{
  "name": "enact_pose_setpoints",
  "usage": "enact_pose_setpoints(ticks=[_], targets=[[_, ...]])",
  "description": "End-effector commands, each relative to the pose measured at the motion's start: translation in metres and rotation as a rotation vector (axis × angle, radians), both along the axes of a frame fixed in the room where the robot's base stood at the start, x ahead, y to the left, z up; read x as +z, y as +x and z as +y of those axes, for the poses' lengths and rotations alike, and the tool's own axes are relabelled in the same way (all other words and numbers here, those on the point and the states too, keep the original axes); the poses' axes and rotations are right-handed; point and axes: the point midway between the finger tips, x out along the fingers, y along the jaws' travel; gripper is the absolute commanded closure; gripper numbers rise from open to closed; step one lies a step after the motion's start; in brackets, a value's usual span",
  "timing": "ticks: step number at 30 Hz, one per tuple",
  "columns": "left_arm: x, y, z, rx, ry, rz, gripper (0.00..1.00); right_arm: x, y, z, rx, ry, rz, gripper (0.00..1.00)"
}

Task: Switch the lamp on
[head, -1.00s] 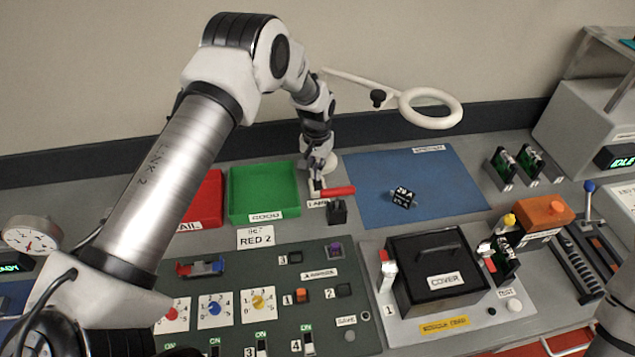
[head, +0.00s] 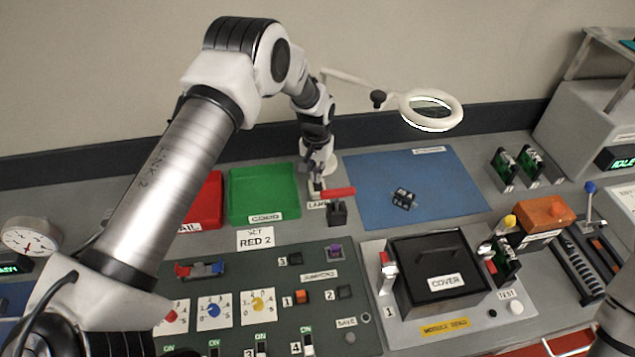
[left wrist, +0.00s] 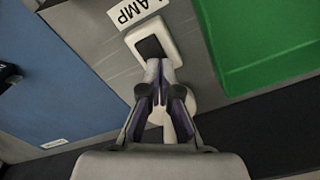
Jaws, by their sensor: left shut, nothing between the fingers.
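The lamp is a white ring on an arm (head: 455,111) over the blue mat (head: 375,205); the ring's inner lower edge glows bright. Its switch, a black rocker in a white plate (left wrist: 150,48) beside the LAMP label (left wrist: 137,9), shows in the left wrist view. My left gripper (head: 317,183) is shut and empty, pointing down at the switch. In the left wrist view its fingertips (left wrist: 161,72) are at the rocker's near edge; whether they touch is unclear. The fingers hide part of the plate. My right gripper is out of view.
A red-handled black piece (head: 338,212) stands just in front of the left gripper. A green tray (head: 264,212) is to the left, with a red tray beyond. A small black block (head: 403,199) lies on the blue mat. A black cover box (head: 437,270) stands in front.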

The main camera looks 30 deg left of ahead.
Motion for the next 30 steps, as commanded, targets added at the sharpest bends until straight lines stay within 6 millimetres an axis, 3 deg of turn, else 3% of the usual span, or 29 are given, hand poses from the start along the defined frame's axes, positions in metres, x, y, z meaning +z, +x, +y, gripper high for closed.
enact_pose_setpoints(ticks=[3,18,30], targets=[[0.017,0.001,0.0,0.0,0.0,-0.003,1.0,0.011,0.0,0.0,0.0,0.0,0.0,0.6],[0.064,0.001,0.0,0.0,0.0,-0.003,1.0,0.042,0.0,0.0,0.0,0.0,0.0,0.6],[0.065,0.001,0.0,0.0,0.0,-0.003,1.0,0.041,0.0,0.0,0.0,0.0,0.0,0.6]])
